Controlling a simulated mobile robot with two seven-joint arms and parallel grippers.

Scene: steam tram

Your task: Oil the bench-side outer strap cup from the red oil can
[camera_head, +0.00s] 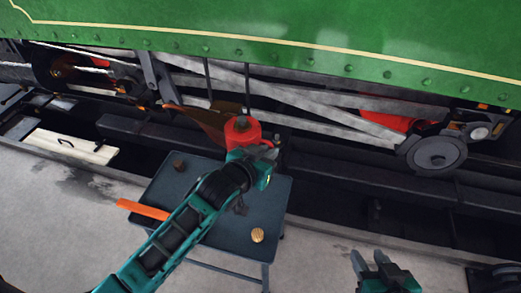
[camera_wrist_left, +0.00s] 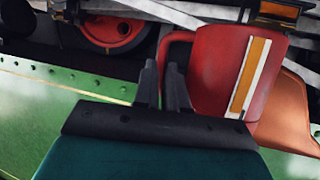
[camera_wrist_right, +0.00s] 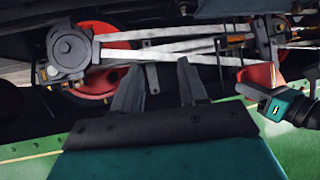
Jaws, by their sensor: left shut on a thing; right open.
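The red oil can (camera_head: 242,131) is held above the far side of the blue-grey bench (camera_head: 190,243), beside the tram's rods. Its copper spout (camera_head: 203,121) points left, toward the rods. My left gripper (camera_head: 264,153) is shut on the can's handle; in the left wrist view the can (camera_wrist_left: 212,80) shows a yellow and white stripe. The can also shows in the right wrist view (camera_wrist_right: 257,77). My right gripper (camera_head: 370,262) is open and empty, low at the right, with fingers apart in its wrist view (camera_wrist_right: 158,88). I cannot single out the outer strap cup.
An orange strip (camera_head: 143,209), a dark brown block (camera_head: 178,165) and a round tan piece (camera_head: 257,235) lie on the bench. The green tram side (camera_head: 300,35) overhangs the rods. A round dark crank end (camera_head: 437,154) stands at right. Pale boards (camera_head: 75,145) lie at left.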

